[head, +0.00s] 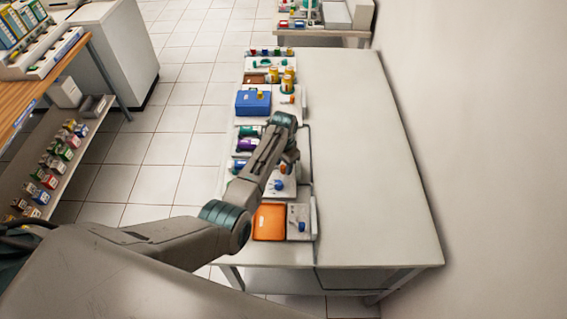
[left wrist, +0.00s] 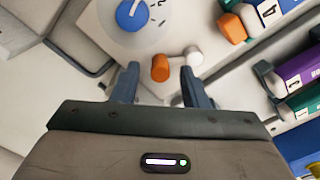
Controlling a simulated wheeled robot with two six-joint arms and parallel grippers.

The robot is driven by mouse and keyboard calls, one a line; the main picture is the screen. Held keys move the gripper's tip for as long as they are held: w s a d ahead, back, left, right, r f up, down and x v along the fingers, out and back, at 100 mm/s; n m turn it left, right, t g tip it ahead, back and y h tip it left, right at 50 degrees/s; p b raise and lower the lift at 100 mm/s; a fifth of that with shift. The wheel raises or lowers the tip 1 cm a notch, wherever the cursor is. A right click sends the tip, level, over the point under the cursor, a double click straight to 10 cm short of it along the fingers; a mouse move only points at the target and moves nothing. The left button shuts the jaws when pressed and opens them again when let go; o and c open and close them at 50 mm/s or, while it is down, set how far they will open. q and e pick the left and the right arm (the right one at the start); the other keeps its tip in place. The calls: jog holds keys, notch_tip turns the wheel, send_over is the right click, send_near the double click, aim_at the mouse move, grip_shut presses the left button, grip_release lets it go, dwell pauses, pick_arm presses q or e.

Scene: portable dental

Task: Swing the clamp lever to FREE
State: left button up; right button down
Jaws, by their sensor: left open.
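In the left wrist view a short lever with an orange knob (left wrist: 160,68) and a pale rod runs to a light round hub (left wrist: 193,55) on a pale panel. I take it for the clamp lever; no FREE marking can be read. My left gripper (left wrist: 158,84) is open, its two dark fingers on either side of the orange knob, with no clear contact seen. In the head view my left gripper (head: 290,166) hangs over the row of panels on the table, and the arm hides much of the lever's surroundings. My right gripper is not in view.
A blue dial (left wrist: 131,14) with dark markings sits on the panel beside the lever. Numbered purple (left wrist: 298,70) and blue cartridges lie at the right. In the head view an orange tray (head: 269,222) and a blue box (head: 253,103) stand along the table's left edge; the table's right side (head: 375,170) is bare.

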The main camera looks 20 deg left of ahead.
pick_arm(q)
grip_shut()
jog(key=shift+w+n, duration=0.1)
jog(key=shift+n, duration=0.2)
jog(key=shift+w+n, duration=0.35)
jog(key=shift+n, duration=0.45)
jog(key=n, duration=0.1)
jog(key=w+n, duration=0.1)
jog(key=n, duration=0.2)
jog(key=shift+w+a+n, duration=0.1)
jog(key=shift+w+n, duration=0.2)
jog(key=n, duration=0.2)
jog(key=w+a+n, duration=0.1)
jog(key=n, duration=0.2)
jog(key=shift+w, duration=0.2)
jog(key=shift+w+a+n+b, duration=0.25)
jog(key=shift+n+b, duration=0.05)
jog(key=shift+n, duration=0.7)
